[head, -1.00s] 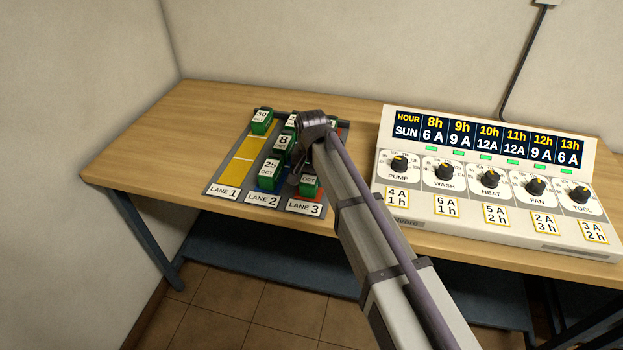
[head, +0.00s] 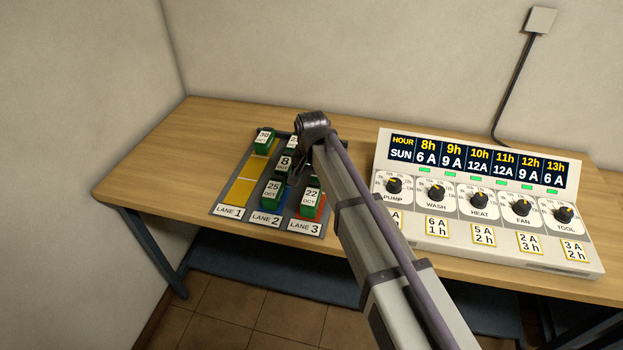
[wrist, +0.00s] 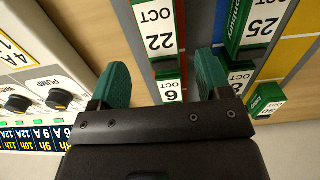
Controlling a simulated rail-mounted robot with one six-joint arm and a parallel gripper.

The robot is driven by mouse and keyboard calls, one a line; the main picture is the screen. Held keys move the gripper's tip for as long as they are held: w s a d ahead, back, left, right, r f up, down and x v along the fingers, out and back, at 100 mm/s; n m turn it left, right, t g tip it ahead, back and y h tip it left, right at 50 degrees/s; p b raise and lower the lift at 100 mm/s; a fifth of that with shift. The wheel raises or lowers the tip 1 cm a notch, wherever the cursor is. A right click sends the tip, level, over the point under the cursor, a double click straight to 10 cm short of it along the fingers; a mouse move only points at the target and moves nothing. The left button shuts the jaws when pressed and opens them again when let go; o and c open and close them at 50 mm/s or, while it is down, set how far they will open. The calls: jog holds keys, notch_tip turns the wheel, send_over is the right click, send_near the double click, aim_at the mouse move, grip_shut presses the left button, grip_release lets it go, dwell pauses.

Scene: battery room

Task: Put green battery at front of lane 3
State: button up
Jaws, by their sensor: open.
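A green battery marked 22 OCT (head: 311,202) stands upright at the front of lane 3, just behind the LANE 3 label (head: 304,227). It also shows in the wrist view (wrist: 157,30). Another green battery, marked 6 (wrist: 171,89), sits behind it in the same red lane. My gripper (wrist: 163,82) is open, its two teal fingers apart, one on each side of the lane near the battery marked 6, holding nothing. In the head view my wrist hides the back of lane 3 and most of the gripper.
Lane 2 holds green batteries marked 25 OCT (head: 272,194) and 8 (head: 285,163), with another behind. Lane 1 has one marked 30 (head: 264,141) at its back; its yellow front is bare. A control panel (head: 480,205) with knobs stands to the right.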

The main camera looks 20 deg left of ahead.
aim_at(311, 194)
notch_tip(311, 194, up, 4)
jog(key=shift+r+p, duration=0.1)
jog(key=shift+p, duration=1)
jog(key=s+d, duration=0.5)
jog(key=d, duration=0.7)
jog(key=s+d, duration=0.4)
jog(key=d, duration=0.8)
jog(key=s+d, duration=0.5)
jog(key=d, duration=0.8)
jog(key=shift+s+m, duration=0.3)
jog(key=shift+s, duration=0.05)
